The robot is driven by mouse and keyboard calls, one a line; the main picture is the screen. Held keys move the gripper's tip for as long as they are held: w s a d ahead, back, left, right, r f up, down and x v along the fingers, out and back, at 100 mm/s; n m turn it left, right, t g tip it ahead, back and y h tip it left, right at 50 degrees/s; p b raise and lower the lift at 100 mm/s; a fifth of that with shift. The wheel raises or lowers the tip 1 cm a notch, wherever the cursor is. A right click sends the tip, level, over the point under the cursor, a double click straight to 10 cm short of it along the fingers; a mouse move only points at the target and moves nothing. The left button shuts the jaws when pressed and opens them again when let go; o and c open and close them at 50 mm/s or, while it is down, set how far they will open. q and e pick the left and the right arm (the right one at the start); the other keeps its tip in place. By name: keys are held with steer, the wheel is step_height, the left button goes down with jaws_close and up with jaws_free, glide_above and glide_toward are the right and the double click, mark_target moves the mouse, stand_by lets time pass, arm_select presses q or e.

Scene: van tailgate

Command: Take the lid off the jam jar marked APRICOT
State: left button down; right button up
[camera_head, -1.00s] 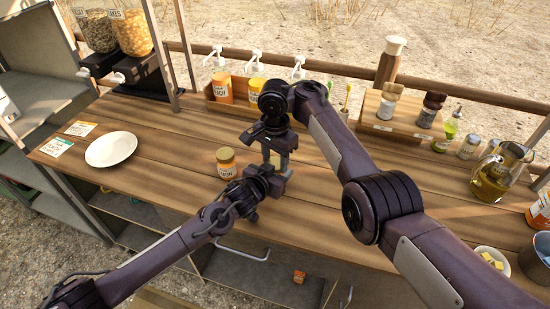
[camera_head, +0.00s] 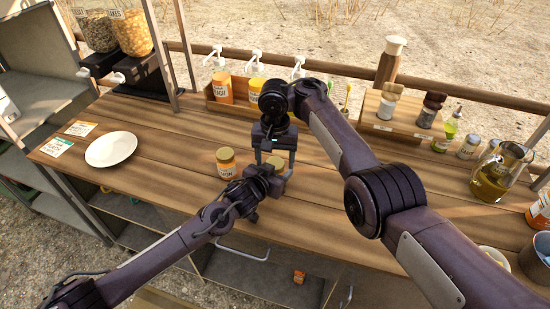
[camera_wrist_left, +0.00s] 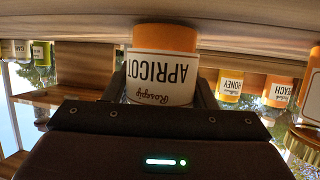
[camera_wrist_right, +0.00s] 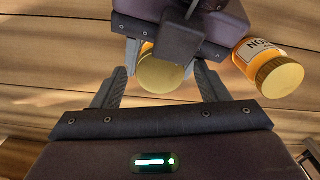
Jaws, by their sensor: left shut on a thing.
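The APRICOT jar (camera_wrist_left: 162,88) shows upside down in the left wrist view, with a white label and orange contents. My left gripper (camera_head: 279,192) is shut around its body. In the right wrist view its round gold lid (camera_wrist_right: 163,74) is on the jar, between the spread fingers of my right gripper (camera_wrist_right: 163,86). My right gripper also shows from above in the head view (camera_head: 275,160); its fingers are open on either side of the lid, with gaps visible. My left gripper's body partly covers the jar in the right wrist view.
Another gold-lidded jar (camera_head: 226,164) stands close to the left of the held jar; it also shows in the right wrist view (camera_wrist_right: 268,68). A white plate (camera_head: 111,149) lies farther left. Pump bottles and jars in a wooden box (camera_head: 232,107) stand behind.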

steer(key=shift+r, duration=2.25)
steer(key=shift+c, duration=0.4)
steer(key=shift+a+r+m, duration=0.2)
steer(key=shift+r+m, duration=0.25)
steer(key=shift+m, duration=0.25)
steer(key=r+m, duration=0.1)
steer(key=m, duration=0.2)
steer(key=shift+w+a+r, duration=0.1)
steer(key=shift+r, duration=0.25)
steer(key=shift+d+r+m, duration=0.2)
steer(key=shift+r+m, duration=0.15)
steer(key=shift+m, duration=0.75)
steer(key=shift+f, duration=3.9)
